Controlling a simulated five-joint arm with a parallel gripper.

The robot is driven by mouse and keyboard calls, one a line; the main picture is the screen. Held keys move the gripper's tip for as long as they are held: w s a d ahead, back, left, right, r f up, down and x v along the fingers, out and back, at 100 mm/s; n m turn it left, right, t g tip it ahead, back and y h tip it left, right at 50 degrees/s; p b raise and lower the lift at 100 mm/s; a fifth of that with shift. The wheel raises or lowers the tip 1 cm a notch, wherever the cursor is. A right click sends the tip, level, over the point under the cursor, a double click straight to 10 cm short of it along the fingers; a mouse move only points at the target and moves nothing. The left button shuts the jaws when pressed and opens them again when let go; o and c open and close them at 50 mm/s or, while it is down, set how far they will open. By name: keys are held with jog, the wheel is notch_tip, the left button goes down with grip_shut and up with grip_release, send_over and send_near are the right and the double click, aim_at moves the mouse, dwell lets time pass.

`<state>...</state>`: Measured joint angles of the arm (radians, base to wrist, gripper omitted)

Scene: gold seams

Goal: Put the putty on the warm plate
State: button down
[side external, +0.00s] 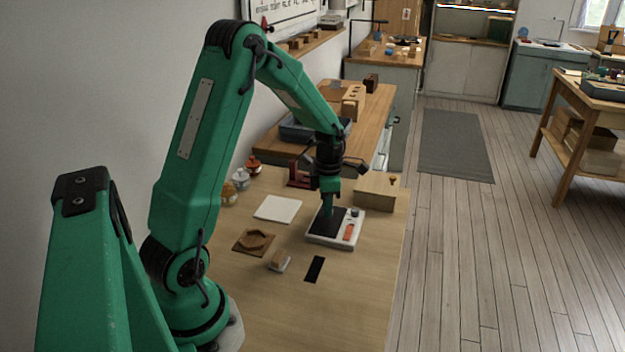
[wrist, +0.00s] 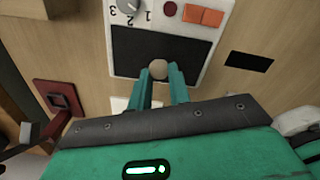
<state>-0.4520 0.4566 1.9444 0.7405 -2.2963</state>
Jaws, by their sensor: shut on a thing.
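The warm plate (side external: 350,240) is a white unit with a dark flat pad, a knob and an orange-red switch, on the wooden bench. In the wrist view the warm plate (wrist: 150,45) shows its knob, the numbers 1, 2 and 3, and a dark red light. My gripper (wrist: 160,72) points down over the dark pad. It is shut on the putty (wrist: 159,69), a small beige-grey ball between the fingertips. In the side view my gripper (side external: 327,212) hides the putty. I cannot tell whether the putty touches the pad.
A wooden box (side external: 375,192) and a red stand (side external: 298,174) are behind the plate. Small jars (side external: 241,179) stand by the wall.

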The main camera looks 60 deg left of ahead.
jog(key=shift+f, duration=0.75)
jog(key=shift+f, duration=0.15)
jog(key=c, duration=1.3)
grip_release()
notch_tip(320, 180, up, 12)
jog(key=shift+r, duration=0.2)
